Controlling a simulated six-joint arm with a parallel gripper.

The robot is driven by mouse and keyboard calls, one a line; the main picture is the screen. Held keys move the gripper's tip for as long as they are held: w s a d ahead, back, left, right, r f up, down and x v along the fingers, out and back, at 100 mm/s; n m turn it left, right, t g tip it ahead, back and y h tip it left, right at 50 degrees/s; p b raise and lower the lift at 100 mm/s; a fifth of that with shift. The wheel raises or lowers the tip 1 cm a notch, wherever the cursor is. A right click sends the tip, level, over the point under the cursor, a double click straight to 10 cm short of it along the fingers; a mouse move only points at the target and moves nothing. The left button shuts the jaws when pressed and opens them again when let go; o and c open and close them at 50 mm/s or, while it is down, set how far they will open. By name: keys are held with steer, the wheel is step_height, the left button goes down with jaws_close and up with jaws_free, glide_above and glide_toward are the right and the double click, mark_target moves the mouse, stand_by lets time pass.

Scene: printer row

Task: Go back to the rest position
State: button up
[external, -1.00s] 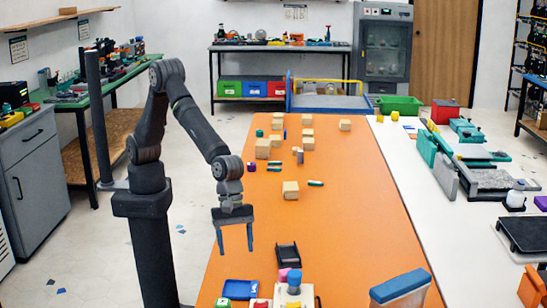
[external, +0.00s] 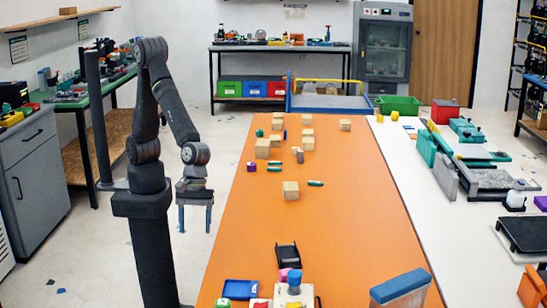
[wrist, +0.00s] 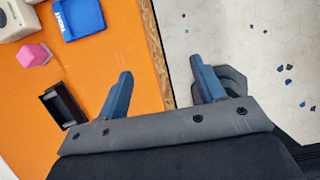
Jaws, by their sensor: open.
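My gripper (external: 194,218) is open and empty, with its two fingers pointing down. In the external view it hangs just left of the orange table's (external: 255,222) left edge, close to my arm's column. In the wrist view my gripper (wrist: 158,88) has its blue fingers spread wide, with nothing between them. The table's edge runs between the fingers there, with the orange top (wrist: 110,35) on the left and the pale floor on the right.
Several wooden blocks (external: 290,190) stand farther back. A blue-lidded box (external: 400,290) is at the near right. Pale floor (external: 90,260) lies left of the table.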

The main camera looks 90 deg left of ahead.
steer(key=w+f, duration=0.1)
steer(key=w, duration=0.1)
steer(key=w+a+f, duration=0.1)
steer(key=w+f, duration=0.1)
steer(key=w, duration=0.1)
steer(key=w+a+f, duration=0.1)
steer(key=w+f, duration=0.1)
steer(key=w, duration=0.1)
steer(key=shift+o, duration=0.3)
